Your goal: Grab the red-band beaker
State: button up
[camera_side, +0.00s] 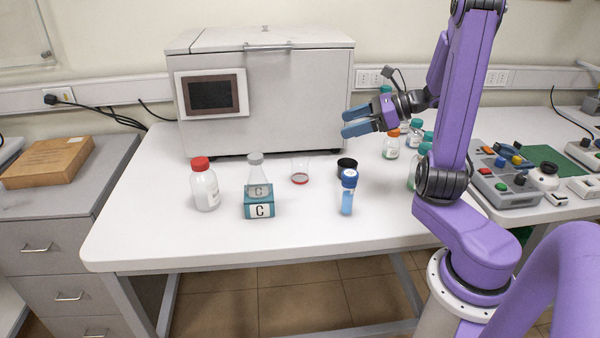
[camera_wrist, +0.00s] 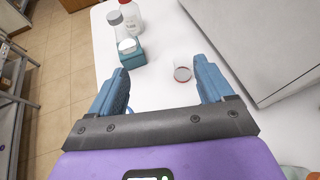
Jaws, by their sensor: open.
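The red-band beaker (camera_side: 300,172) is a small clear beaker with a red band near its base. It stands upright on the white table, in front of the grey machine. In the wrist view the beaker (camera_wrist: 183,71) shows ahead, between the lines of the two fingers and nearer the right one. My gripper (camera_side: 351,122) is open and empty, with blue fingers. It is above the table, to the right of the beaker and higher, not touching it. In the wrist view my gripper (camera_wrist: 162,84) has its fingers wide apart.
A red-capped bottle (camera_side: 205,186) is farther left. The grey machine (camera_side: 290,105) stands behind.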

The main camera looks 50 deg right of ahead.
jog(key=d+m+t+h, duration=0.1)
jog(key=d+m+h, duration=0.1)
jog(key=d, duration=0.1)
send_near(300, 161)
jog(key=shift+y, duration=0.3)
jog(key=a, duration=0.1)
jog(key=w+a, duration=0.2)
jog(key=shift+w+a+f, duration=0.2)
jog(key=shift+a+f, duration=0.05)
jog(key=shift+f, duration=0.05)
jog(key=shift+d+x, duration=0.15)
jog(key=shift+x, duration=1.25)
jog(key=shift+d+x, duration=0.15)
jog(key=shift+x, duration=1.3)
jog(key=shift+f, duration=0.2)
jog(key=c, duration=1)
jog(key=shift+r, duration=0.15)
